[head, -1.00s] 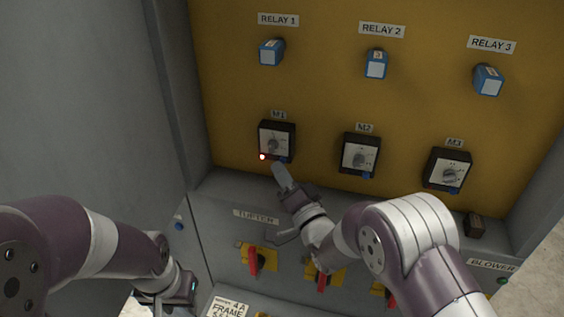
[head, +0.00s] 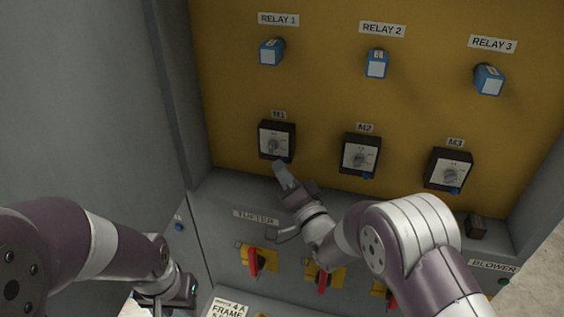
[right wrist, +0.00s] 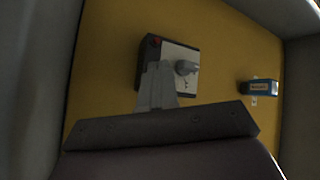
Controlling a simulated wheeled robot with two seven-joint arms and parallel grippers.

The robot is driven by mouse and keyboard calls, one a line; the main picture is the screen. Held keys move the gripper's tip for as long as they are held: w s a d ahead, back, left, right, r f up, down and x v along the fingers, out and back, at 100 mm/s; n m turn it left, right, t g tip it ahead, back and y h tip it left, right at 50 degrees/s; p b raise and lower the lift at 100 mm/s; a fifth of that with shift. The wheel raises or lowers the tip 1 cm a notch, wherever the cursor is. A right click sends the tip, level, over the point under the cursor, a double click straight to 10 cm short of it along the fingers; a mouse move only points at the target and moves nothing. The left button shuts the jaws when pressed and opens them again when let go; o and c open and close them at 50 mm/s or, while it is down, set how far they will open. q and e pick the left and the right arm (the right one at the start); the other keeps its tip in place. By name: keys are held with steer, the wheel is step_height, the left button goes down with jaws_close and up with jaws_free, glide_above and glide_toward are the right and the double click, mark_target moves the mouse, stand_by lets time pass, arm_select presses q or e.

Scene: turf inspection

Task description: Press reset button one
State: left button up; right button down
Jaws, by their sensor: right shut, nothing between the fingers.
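The M1 unit (head: 277,139), a black box with a pale face and grey knob, is on the yellow panel at left; it also shows in the right wrist view (right wrist: 180,62). My right gripper (head: 280,167) is shut and empty, its tips at the unit's lower right edge. In the right wrist view the closed fingers (right wrist: 157,75) overlap the box's edge. M1's blue button is hidden behind the fingertips; I cannot tell whether it is pressed in. M1's red lamp (right wrist: 153,41) looks unlit. My left gripper (head: 180,292) is low at left, its fingers unclear.
Similar units M2 (head: 360,155) and M3 (head: 448,170) stand to the right, with blue buttons. Blue relays (head: 271,52) sit above. A grey cabinet wall (head: 110,100) bounds the left.

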steer(key=shift+s+a, duration=0.2)
steer(key=shift+s, duration=0.55)
steer(key=s, duration=0.1)
steer(key=s+a, duration=0.1)
steer(key=s, duration=0.2)
steer(key=shift+s+a, duration=0.3)
steer(key=shift+s, duration=0.1)
stand_by(0.4)
